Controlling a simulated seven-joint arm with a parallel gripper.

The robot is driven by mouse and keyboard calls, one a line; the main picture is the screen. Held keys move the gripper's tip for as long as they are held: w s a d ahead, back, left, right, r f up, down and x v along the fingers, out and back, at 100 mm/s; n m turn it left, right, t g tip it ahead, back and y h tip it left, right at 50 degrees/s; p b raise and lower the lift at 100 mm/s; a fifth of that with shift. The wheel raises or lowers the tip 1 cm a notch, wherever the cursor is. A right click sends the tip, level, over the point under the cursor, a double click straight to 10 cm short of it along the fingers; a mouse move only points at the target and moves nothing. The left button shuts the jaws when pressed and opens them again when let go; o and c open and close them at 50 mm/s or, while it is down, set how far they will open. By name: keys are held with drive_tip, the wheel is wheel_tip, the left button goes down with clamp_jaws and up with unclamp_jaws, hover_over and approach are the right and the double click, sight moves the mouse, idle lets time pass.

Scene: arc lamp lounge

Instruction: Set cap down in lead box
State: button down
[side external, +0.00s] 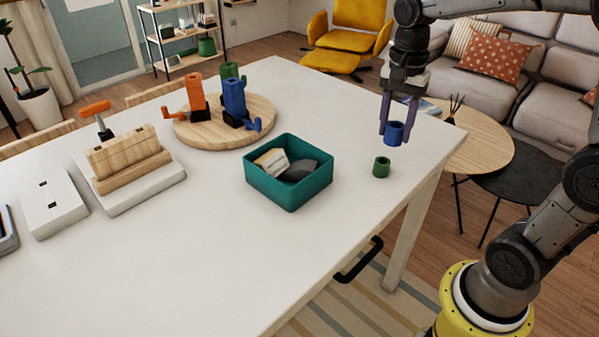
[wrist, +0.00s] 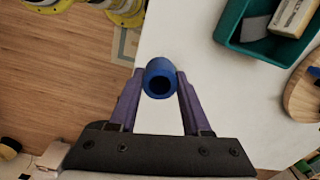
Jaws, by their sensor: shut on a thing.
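My gripper (side external: 396,133) is shut on a blue cap (side external: 393,135), a short hollow cylinder, held above the right end of the white table. In the wrist view the blue cap (wrist: 159,80) sits between the two purple fingertips, its round opening facing the camera. The open teal box (side external: 268,186) stands on the table to the left of my gripper, with a pale block and dark grey pieces inside. Its corner also shows at the upper right of the wrist view (wrist: 231,22).
A short green cylinder (side external: 381,167) stands on the table between the box and my gripper. A round wooden board (side external: 185,133) holds orange, blue and green upright pieces. A wooden block on a white base (side external: 145,196) is at left. The front tabletop is clear.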

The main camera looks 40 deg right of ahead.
drive_tip(key=w+a+r+n, duration=0.1)
drive_tip(key=a+n, duration=0.2)
drive_tip(key=a, duration=0.3)
drive_tip(key=w+a+r+n, duration=0.2)
drive_tip(key=a+n, duration=0.2)
drive_tip(key=a, duration=0.3)
drive_tip(key=shift+w+a+f, duration=0.55)
drive_tip(key=shift+w+f, duration=1.7)
drive_tip(key=shift+w+a+f, duration=0.55)
drive_tip(key=shift+w+f, duration=1.65)
drive_tip(key=shift+w+a+f, duration=0.55)
drive_tip(key=shift+w+f, duration=1.7)
drive_tip(key=shift+f, duration=0.4)
drive_tip(key=shift+f, duration=0.2)
